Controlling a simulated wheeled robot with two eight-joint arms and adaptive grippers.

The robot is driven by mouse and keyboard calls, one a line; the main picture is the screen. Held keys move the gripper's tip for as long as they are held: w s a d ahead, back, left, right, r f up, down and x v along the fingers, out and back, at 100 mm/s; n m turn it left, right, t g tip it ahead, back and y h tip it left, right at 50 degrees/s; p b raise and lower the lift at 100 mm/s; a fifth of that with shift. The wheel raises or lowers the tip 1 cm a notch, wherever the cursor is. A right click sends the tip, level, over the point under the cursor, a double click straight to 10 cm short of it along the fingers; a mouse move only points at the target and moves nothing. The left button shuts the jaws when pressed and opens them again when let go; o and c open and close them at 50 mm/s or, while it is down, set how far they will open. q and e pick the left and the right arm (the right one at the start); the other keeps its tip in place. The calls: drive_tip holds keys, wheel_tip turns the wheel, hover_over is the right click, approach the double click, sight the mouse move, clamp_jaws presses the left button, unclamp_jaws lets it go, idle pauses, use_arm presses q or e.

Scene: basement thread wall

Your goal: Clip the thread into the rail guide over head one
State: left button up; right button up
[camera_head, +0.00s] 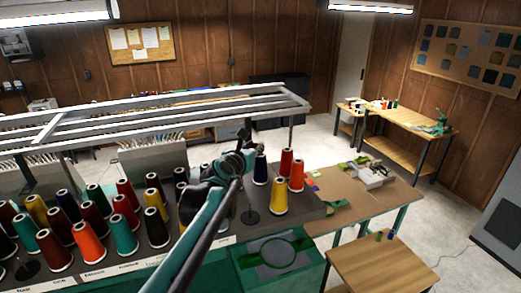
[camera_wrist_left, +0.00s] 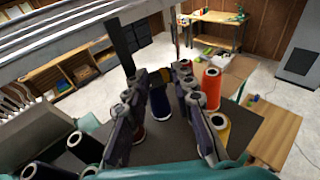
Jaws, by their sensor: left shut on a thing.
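My left gripper (camera_head: 236,160) is raised above the thread cones, just below and in front of the right end of the white overhead rails (camera_head: 180,107). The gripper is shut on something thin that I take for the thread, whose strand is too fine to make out. A navy cone (camera_wrist_left: 160,98) stands behind the fingers. I cannot pick out the rail guide on the rails. My right gripper is not in view.
Several coloured cones, such as an orange cone (camera_head: 90,243), fill the dark rack top (camera_head: 312,209). A yellow cone (camera_head: 279,196) and red cones stand right of the gripper. A dark upright post (camera_wrist_left: 122,45) is close by the fingers. A worktable (camera_head: 395,196) lies to the right.

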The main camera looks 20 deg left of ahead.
use_arm(q)
drive_tip(key=shift+w+a+f+b, duration=0.5)
drive_tip(key=shift+w+a+f, duration=0.15)
drive_tip(key=shift+w+a, duration=0.2)
drive_tip(key=shift+w+a+f+b, duration=0.5)
drive_tip(key=shift+w+a+f, duration=0.15)
drive_tip(key=shift+w+a, duration=0.2)
drive_tip(key=shift+f, duration=0.15)
drive_tip(key=o, duration=1)
drive_tip(key=shift+s, duration=0.1)
drive_tip(key=v, duration=1.2)
